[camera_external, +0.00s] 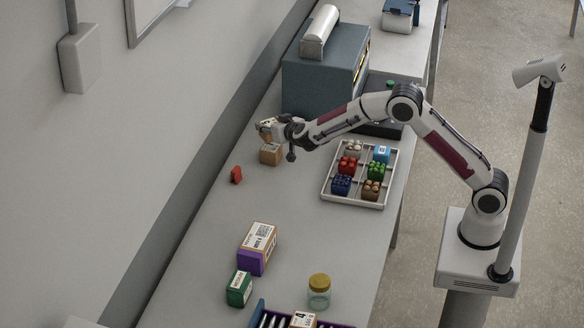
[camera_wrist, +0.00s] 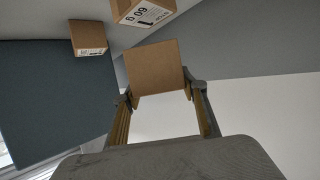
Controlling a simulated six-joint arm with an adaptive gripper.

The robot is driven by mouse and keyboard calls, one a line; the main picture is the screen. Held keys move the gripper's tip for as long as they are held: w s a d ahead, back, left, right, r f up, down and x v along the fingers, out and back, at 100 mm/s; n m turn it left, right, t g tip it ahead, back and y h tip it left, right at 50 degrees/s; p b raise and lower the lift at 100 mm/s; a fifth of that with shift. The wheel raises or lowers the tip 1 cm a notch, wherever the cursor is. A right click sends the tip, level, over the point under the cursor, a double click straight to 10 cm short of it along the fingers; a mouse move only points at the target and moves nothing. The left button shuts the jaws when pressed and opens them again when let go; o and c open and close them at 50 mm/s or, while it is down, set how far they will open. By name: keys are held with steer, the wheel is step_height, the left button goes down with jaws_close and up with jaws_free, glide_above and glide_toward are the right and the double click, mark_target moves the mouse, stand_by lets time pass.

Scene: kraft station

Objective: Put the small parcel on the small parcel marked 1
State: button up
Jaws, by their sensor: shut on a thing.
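My gripper (camera_wrist: 160,98) is shut on a small plain brown parcel (camera_wrist: 155,68), held between its two fingertips. In the external view my gripper (camera_external: 270,128) is near the wall side of the bench, and the held parcel is hard to tell from it. Another small brown parcel (camera_external: 270,154) shows just below my gripper. In the wrist view a brown parcel with a printed label (camera_wrist: 143,10) is at the top edge, partly cut off. A further brown parcel (camera_wrist: 88,37) is at upper left.
A blue-grey machine (camera_external: 318,82) stands beyond my gripper. A white tray (camera_external: 325,193) of coloured blocks is to the right. A red piece (camera_external: 236,175), a purple-brown box (camera_external: 257,248), a green box (camera_external: 239,289) and a jar (camera_external: 319,292) stand nearer. The mid-bench is clear.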

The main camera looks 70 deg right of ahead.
steer(key=shift+f, duration=0.1)
steer(key=shift+f, duration=1.85)
steer(key=shift+f, duration=0.15)
steer(key=o, duration=1.1)
steer(key=shift+v, duration=6.05)
